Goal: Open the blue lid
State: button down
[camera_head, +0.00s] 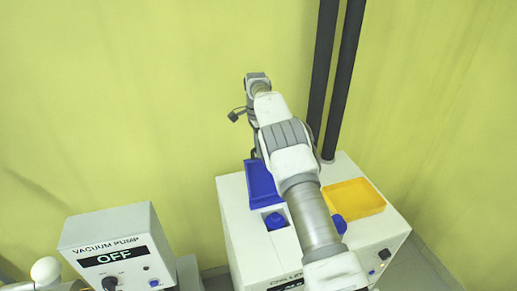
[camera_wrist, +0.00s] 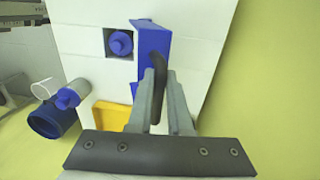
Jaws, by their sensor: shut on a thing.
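The blue lid (camera_head: 261,186) stands tilted up at the left back of the white machine, off a square opening with a blue cap (camera_head: 275,221) inside. In the wrist view, the blue lid (camera_wrist: 152,40) shows beside the opening, and the blue cap (camera_wrist: 121,43) is visible in it. My gripper (camera_wrist: 160,86) is shut on the dark curved handle of the blue lid, with a finger on each side. In the head view my arm hides most of the gripper and the handle.
Two dark posts (camera_head: 336,70) rise behind. A vacuum pump (camera_head: 112,248) reading OFF stands at left. The wrist view shows a dark blue round part (camera_wrist: 52,118).

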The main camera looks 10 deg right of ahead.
jog(key=shift+w, duration=0.3)
jog(key=c, duration=1.2)
grip_release()
jog(key=o, duration=0.4)
jog(key=shift+w+f, duration=0.2)
jog(key=shift+w, duration=0.1)
jog(key=shift+c, duration=0.2)
jog(key=shift+r, duration=0.1)
jog(key=s+d+r+b, duration=0.4)
jog(key=s+d+r, duration=0.1)
jog(key=d+r, duration=0.5)
jog(key=shift+s+d+r+b, duration=0.2)
jog(key=shift+r+b, duration=0.1)
jog(key=shift+r, duration=0.15)
